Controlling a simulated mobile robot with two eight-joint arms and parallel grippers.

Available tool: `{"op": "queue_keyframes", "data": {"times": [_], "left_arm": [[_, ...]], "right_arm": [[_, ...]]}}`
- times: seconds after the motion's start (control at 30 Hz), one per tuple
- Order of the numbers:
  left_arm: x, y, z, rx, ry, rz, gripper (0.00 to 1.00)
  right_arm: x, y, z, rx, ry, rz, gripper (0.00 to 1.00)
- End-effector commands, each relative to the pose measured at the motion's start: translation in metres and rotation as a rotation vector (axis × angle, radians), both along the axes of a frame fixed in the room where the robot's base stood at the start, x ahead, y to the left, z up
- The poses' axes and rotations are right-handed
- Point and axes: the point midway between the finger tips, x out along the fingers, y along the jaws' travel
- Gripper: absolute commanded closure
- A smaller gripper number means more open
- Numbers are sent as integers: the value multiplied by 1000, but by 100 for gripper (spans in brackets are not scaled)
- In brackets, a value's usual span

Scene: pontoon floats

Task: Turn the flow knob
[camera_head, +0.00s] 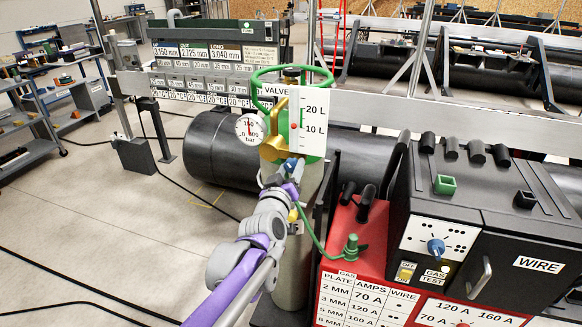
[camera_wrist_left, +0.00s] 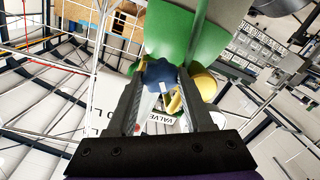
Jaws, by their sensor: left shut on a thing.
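The flow knob is blue and lobed; it shows in the left wrist view (camera_wrist_left: 160,76) between my two fingers and as a small blue patch in the head view (camera_head: 291,165). My left gripper (camera_head: 291,175) is shut on it, with a finger on each side. The knob sits below the white flow scale (camera_head: 316,125), marked 20 L and 10 L, with a red ball near 10 L. Behind are the brass regulator (camera_head: 272,146), a round pressure gauge (camera_head: 250,127) and the green-topped gas cylinder (camera_head: 292,250). My right gripper is not in view.
A red welding machine (camera_head: 348,235) stands right of the cylinder, with a dark wire feeder (camera_head: 490,215) on it. The feeder has another blue knob (camera_head: 436,247). A green hose (camera_head: 312,236) runs to the machine. A green handwheel (camera_head: 262,78) is above; open floor lies left.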

Motion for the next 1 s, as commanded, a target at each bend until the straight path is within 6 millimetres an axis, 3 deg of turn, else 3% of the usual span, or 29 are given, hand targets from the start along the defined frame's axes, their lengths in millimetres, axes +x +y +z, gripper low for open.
{"op": "queue_keyframes", "data": {"times": [0.3, 0.83, 0.87, 1.0], "left_arm": [[0, 1, 1, -128, 41, 1, 100], [0, 1, 0, -154, 51, 0, 100], [0, 1, 0, -155, 50, 0, 43], [0, 1, 0, -154, 51, 0, 19]], "right_arm": [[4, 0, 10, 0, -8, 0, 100], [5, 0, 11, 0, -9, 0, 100], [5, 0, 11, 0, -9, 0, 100], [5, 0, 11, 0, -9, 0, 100]]}}
